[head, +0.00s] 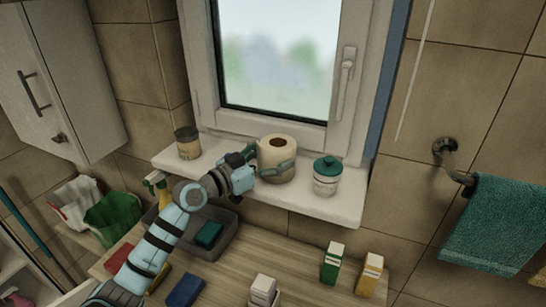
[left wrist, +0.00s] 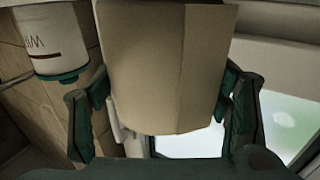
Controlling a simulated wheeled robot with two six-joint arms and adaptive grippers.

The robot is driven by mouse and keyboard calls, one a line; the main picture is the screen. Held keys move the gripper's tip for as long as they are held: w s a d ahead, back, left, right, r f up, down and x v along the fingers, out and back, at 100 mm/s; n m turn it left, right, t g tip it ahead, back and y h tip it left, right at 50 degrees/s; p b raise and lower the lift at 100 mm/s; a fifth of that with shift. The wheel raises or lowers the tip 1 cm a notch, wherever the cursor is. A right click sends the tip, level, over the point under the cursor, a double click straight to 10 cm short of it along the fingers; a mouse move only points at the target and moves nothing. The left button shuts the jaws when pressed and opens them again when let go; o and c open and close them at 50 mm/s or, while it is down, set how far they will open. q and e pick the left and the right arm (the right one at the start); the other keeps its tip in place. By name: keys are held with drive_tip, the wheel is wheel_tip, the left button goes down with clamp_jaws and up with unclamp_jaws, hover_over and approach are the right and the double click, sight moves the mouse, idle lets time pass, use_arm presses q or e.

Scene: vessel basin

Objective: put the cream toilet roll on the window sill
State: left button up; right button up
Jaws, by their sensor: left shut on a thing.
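The cream toilet roll (head: 278,148) is upright at the middle of the window sill (head: 346,208), in front of the window frame. Whether its base touches the sill or hovers just above it, I cannot tell. My left gripper (head: 270,166) reaches in from the left and is shut on the roll, with its fingers around the lower part. In the left wrist view the roll (left wrist: 165,60) fills the middle between the two dark green fingers. My right gripper is in neither view.
A teal-lidded jar (head: 326,178) stands close to the right of the roll, and a brown-lidded jar (head: 187,143) at the sill's left end. Below, the wooden counter (head: 240,262) holds a grey basin (head: 222,222), boxes and a spray bottle (head: 158,188).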

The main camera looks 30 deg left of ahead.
use_arm(q)
drive_tip(key=shift+s+r, duration=0.1)
drive_tip(key=shift+s, duration=0.05)
drive_tip(key=o, duration=1.3)
drive_tip(key=shift+f, duration=0.2)
